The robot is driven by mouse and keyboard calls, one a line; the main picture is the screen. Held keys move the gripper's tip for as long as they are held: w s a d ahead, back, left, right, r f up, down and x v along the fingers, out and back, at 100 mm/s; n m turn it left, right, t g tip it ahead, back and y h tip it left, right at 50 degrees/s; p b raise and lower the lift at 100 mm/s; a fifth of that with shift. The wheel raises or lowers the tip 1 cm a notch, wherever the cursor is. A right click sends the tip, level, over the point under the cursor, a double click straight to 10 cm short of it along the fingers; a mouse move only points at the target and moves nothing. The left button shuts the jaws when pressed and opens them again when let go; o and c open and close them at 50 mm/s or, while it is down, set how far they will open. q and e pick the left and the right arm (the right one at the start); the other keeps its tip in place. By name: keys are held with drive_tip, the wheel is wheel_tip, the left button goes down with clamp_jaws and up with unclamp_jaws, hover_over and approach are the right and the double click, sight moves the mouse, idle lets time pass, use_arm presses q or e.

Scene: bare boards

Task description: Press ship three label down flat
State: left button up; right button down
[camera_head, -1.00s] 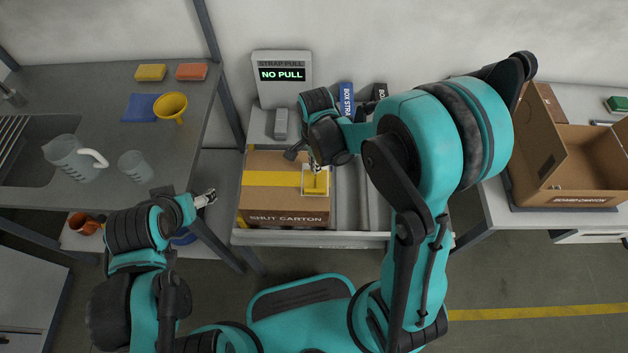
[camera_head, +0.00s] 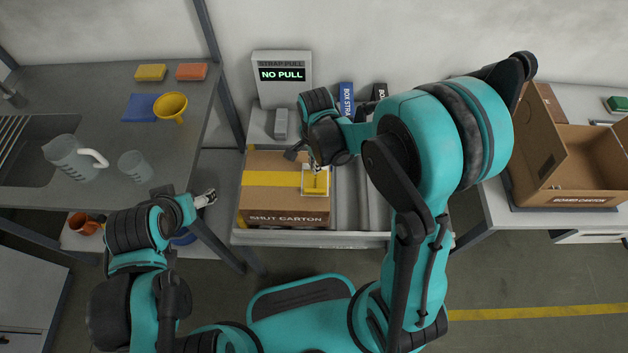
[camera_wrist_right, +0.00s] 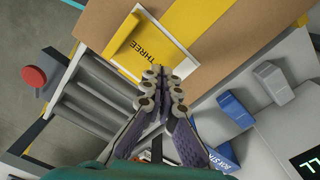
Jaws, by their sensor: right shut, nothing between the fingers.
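The shut carton (camera_head: 285,205) is brown, with a yellow band across its top. The ship three label (camera_head: 309,192) lies at the right part of the carton's top. In the right wrist view the label (camera_wrist_right: 136,50) is yellow with a pale border and reads "THREE". Contact is unclear. My left gripper (camera_head: 208,197) is left of the carton, away from it; its jaws are too small to read.
A grey roller bed (camera_head: 350,205) runs right of the carton. Behind stands a grey unit (camera_head: 283,95) reading "NO PULL". An open carton (camera_head: 580,170) stands on the right table. A jug (camera_head: 72,158) and yellow funnel (camera_head: 171,105) are on the left counter.

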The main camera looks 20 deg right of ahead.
drive_tip(key=shift+f+b, duration=1.2)
drive_tip(key=shift+f, duration=0.1)
idle(1.6)
drive_tip(key=shift+r+p, duration=2.75)
drive_tip(key=shift+r, duration=0.8)
drive_tip(key=s+d+r+n+t, duration=0.2)
drive_tip(key=s+r+n+t, duration=0.1)
drive_tip(key=s+r+n, duration=0.2)
drive_tip(key=s+d+r+n+t, duration=0.2)
drive_tip(key=s+r+n+t, duration=0.2)
drive_tip(key=r+n, duration=0.4)
drive_tip(key=shift+s+d+r+n, duration=0.35)
drive_tip(key=shift+s+n, duration=0.3)
drive_tip(key=shift+n, duration=0.45)
